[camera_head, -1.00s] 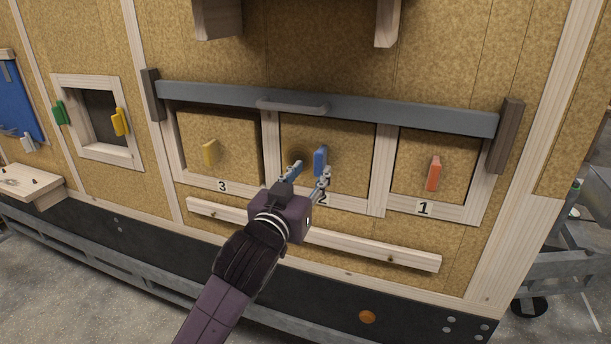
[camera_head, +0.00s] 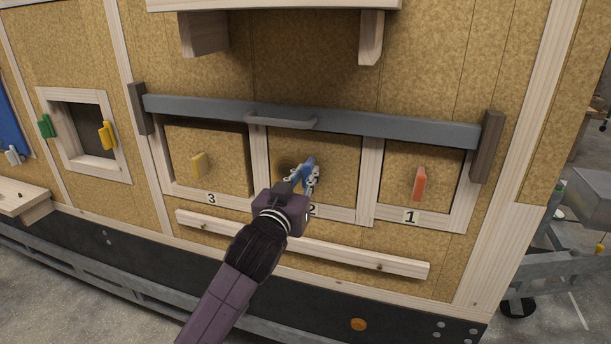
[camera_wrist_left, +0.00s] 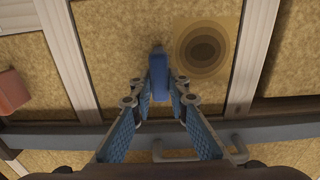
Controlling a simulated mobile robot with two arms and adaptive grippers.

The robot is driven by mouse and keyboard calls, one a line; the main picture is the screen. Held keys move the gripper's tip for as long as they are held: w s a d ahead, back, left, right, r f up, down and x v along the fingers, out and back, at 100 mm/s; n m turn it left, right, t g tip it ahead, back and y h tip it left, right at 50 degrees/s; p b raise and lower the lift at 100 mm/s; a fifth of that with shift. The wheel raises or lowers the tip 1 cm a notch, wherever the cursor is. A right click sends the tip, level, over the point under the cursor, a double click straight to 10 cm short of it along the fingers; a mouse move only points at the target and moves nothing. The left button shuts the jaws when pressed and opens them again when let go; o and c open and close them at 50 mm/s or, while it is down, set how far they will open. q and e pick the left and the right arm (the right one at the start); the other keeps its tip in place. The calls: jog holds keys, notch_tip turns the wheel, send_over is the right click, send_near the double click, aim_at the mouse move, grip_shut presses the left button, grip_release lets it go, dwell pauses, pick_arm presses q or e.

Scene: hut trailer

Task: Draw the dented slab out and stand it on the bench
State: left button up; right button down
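Three square cork-coloured slabs sit in numbered wooden bays under a grey bar. The middle slab (camera_head: 338,170), bay 2, has a dark round dent (camera_wrist_left: 207,46) beside its blue handle (camera_wrist_left: 159,65); in the head view my gripper partly covers this area. My left gripper (camera_head: 304,177) is at that handle, its fingers (camera_wrist_left: 160,90) closed against both sides. The slab is still in its bay. A small wooden bench-like ledge (camera_head: 22,196) shows at the far left. My right gripper is out of view.
Slab 3 (camera_head: 226,163) has a yellow handle, slab 1 (camera_head: 440,175) an orange one. The grey bar (camera_head: 400,126) with its loop handle (camera_head: 282,124) crosses the bay tops. A wooden rail (camera_head: 340,252) runs below. A wooden shelf (camera_head: 275,4) with brackets juts out above.

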pick_arm(q)
grip_shut()
jog(key=shift+r+p, duration=0.15)
jog(key=shift+p, duration=0.15)
jog(key=shift+s, duration=0.1)
jog(key=shift+s+a, duration=0.1)
jog(key=shift+s, duration=0.15)
jog(key=p+v, duration=0.2)
jog(key=v, duration=0.4)
jog(key=shift+s+p, duration=0.35)
jog(key=shift+s, duration=0.05)
dwell(1.0)
jog(key=shift+a, duration=0.1)
